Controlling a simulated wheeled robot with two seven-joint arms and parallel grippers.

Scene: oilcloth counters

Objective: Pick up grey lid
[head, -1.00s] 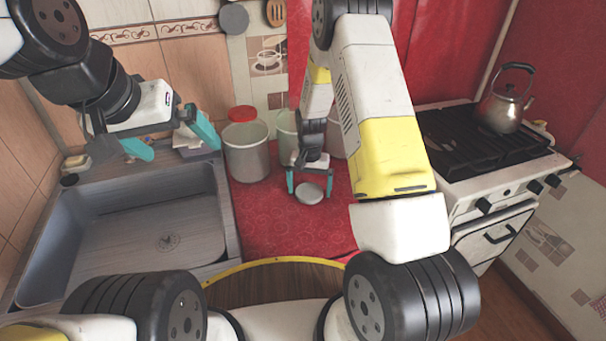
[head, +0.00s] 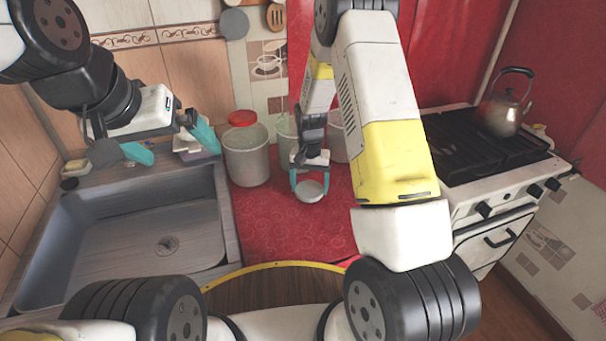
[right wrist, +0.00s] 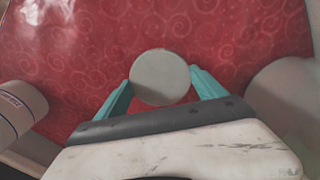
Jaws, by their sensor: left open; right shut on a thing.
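The grey lid (head: 309,191) is a small round disc over the red oilcloth counter (head: 285,232). My right gripper (head: 310,180) is shut on the lid, with a teal finger at each side. In the right wrist view the lid (right wrist: 160,77) sits between the two fingertips (right wrist: 160,85). I cannot tell how high the lid is above the cloth. My left gripper (head: 178,146) is open and empty, raised over the back edge of the sink.
Whitish canisters stand behind the lid, one at the left (head: 247,155); a red lid (head: 242,118) shows behind it. The sink (head: 150,225) lies left, the stove (head: 475,150) with a kettle (head: 503,108) right. The cloth's front is clear.

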